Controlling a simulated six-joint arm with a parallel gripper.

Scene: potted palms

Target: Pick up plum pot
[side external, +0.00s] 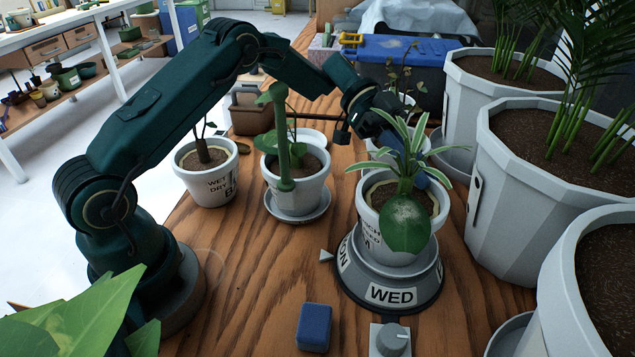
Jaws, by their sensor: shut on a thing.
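No plum-coloured pot stands out; the small pots here are white. A white pot (372,243) with a striped spider plant (408,150) sits on a round grey dial base (350,287) marked "WED". A large round green leaf (405,222) hangs over its front and hides part of its lettering. My gripper (408,162) reaches down from behind at this pot's far side. Its blue fingers are shut, seemingly on the pot's far rim. The leaves partly hide the contact. I cannot tell whether the pot is lifted off the base.
White pots (209,187) and (300,195) stand to the left, the second on a saucer. Another pot (377,140) is behind my gripper. Large grey planters (515,210) crowd the right. A blue block (314,327) and a knob (391,339) are in front.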

